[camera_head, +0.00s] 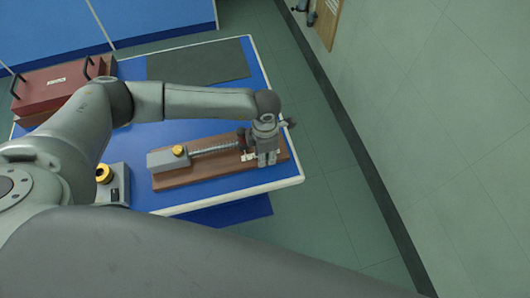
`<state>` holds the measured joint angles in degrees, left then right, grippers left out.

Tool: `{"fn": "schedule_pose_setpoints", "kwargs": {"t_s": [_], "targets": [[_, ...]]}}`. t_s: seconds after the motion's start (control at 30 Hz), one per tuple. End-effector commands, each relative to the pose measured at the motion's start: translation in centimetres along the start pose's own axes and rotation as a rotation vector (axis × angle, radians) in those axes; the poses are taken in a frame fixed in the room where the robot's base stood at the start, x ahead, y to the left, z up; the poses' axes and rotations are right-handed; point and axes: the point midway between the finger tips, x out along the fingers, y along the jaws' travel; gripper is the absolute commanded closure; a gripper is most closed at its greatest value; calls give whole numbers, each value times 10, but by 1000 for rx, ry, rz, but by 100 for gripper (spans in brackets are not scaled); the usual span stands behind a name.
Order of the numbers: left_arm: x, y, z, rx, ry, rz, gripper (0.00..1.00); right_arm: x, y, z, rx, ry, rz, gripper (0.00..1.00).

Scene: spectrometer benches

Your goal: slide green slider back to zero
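A brown wooden board (205,176) lies on the blue bench and carries a rail device. The device has a grey block with a yellow knob (179,151) at its left end and a ribbed metallic rail (215,147) running right. I cannot make out a green slider; the rail's right end is hidden by my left gripper. My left gripper (267,163) points down over the right end of the board, its fingers close together. Whether they touch or hold anything is too small to tell. My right gripper is not in view.
The blue bench (138,143) has a pale edge close to the gripper. A dark red case (58,82) with black handles stands at the back left, beside a dark mat (200,61). A small box with a yellow knob (104,173) is left of the board. Floor lies right.

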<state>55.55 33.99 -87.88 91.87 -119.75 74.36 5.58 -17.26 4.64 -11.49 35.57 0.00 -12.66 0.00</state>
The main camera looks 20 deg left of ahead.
Motion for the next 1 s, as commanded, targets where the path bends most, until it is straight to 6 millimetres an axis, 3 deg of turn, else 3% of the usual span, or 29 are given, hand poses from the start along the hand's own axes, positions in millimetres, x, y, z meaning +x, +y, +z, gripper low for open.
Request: {"fn": "schedule_pose_setpoints", "kwargs": {"t_s": [0.17, 0.47, 0.8, 1.0], "targets": [[0, 0, 0, 0, 0, 0, 100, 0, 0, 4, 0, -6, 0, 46], [0, 0, -2, -1, 0, 0, 100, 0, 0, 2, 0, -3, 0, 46], [0, 1, -52, -2, 1, 0, 100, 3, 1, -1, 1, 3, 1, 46], [0, 1, -65, 0, 1, 1, 100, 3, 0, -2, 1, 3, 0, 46]]}}
